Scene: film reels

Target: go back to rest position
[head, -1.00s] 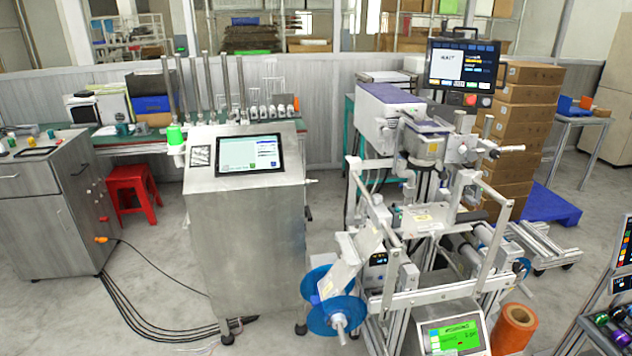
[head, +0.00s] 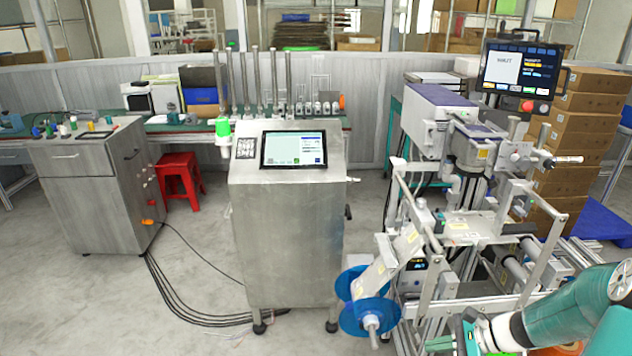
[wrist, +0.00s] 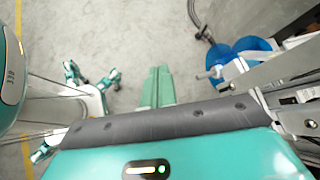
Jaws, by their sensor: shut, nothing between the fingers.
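My gripper (head: 435,335) shows at the bottom right of the head view, with its green fingers pointing left. In the wrist view the green fingers (wrist: 157,88) lie side by side, shut, with nothing between them and grey floor beneath. My teal arm reaches in from the lower right corner of the head view. The blue film reels (head: 366,303) on the labelling machine are to the left of the gripper in the head view. They also show in the wrist view (wrist: 240,50), to the right of the fingers and apart from them.
The labelling machine (head: 460,222) with its metal frame stands close to my arm. A steel cabinet with a screen (head: 287,225) stands left of it. Black cables (head: 180,300) run over the floor. A red stool (head: 180,178) and stacked boxes (head: 580,130) are further back. Floor at front left is clear.

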